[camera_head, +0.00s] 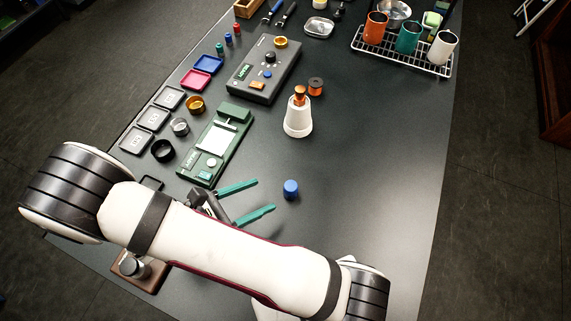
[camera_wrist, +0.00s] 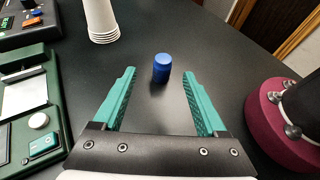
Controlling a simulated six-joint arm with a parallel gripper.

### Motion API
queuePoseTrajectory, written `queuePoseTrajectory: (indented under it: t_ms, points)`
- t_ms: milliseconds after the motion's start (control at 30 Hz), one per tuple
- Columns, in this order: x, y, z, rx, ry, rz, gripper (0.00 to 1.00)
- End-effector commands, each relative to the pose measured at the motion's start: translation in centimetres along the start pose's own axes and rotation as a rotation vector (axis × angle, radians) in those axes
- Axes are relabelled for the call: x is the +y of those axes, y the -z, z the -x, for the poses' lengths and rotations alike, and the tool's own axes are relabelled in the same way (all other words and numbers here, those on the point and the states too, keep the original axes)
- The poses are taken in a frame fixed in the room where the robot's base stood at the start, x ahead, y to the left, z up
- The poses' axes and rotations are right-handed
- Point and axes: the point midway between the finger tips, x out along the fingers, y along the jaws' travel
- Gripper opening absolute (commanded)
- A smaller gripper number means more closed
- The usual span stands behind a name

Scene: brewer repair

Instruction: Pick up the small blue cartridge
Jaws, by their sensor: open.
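The small blue cartridge (camera_head: 291,190) stands upright on the dark table, right of my gripper's fingertips in the head view. My gripper (camera_head: 264,194) has teal fingers spread apart, with nothing between them. In the wrist view the blue cartridge (camera_wrist: 162,68) is ahead of the open gripper (camera_wrist: 161,72), near the middle of the gap at fingertip level. The fingers do not appear to touch it. My arm hides part of the table's front in the head view.
A green device (camera_head: 217,146) lies left of the gripper. A white bottle with a copper top (camera_head: 298,117) stands behind the cartridge. A wire rack (camera_head: 401,52) with cups is at the back right. The table right of the cartridge is clear.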

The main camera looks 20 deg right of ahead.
Motion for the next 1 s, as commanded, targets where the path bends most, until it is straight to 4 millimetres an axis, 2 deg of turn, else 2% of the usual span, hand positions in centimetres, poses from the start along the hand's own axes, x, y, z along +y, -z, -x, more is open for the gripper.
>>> queuePoseTrajectory:
  t_ms: [100, 200, 367, 600, 867, 1000]
  points:
    - [-0.2, -0.1, -3.7, -0.003, 0.009, 0.0, 0.74]
    - [-0.2, -0.1, -6.1, 0.0, 0.008, -0.001, 0.74]
    - [-0.3, 0.0, -8.2, 0.001, 0.007, -0.002, 0.74]
    - [-0.8, 0.5, -12.6, 0.001, 0.01, -0.004, 0.74]
    - [-0.7, 0.5, -13.1, 0.002, 0.006, -0.006, 0.74]
    - [-0.7, 0.5, -13.1, 0.002, 0.006, -0.006, 0.49]
